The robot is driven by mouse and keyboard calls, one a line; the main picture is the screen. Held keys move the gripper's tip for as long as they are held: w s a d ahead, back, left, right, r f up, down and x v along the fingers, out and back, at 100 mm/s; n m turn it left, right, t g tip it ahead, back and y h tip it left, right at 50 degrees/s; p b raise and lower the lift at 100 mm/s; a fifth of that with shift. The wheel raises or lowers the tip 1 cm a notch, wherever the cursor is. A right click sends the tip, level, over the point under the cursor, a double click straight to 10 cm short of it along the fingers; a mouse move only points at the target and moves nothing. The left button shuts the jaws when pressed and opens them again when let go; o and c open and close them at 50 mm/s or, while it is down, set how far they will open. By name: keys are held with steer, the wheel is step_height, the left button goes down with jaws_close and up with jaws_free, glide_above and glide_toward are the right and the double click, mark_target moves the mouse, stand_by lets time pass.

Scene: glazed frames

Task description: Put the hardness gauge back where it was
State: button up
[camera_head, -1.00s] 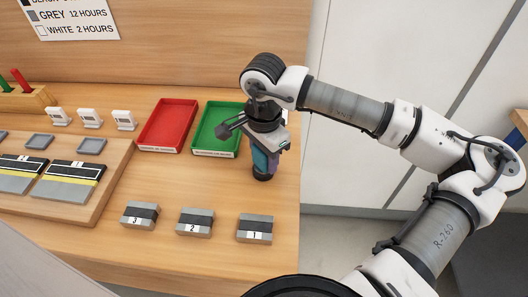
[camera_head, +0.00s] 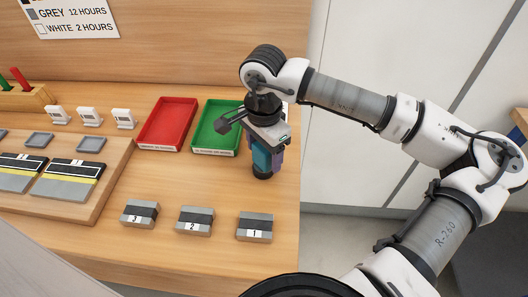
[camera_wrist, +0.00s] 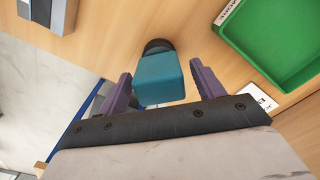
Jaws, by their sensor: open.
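The hardness gauge (camera_head: 263,160) is a teal block with a dark round foot, standing upright on the table to the right of the green tray. It also shows in the wrist view (camera_wrist: 160,78), between the two purple fingers of my gripper (camera_wrist: 160,90). The fingers are open, one on each side of the gauge, with a visible gap at the right finger; whether the left one touches it I cannot tell. In the head view my gripper (camera_head: 268,148) is over the gauge and partly hides it.
A red tray (camera_head: 168,122) and a green tray (camera_head: 215,148) lie left of the gauge. Grey blocks numbered 3 (camera_head: 140,213), 2 (camera_head: 195,221) and 1 (camera_head: 255,227) stand in front. A wooden board (camera_head: 115,160) with samples is at left. The table's right edge is close.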

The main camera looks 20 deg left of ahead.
step_height(320, 180, up, 11)
steer(key=shift+r+b, duration=0.1)
steer(key=shift+b, duration=1.1)
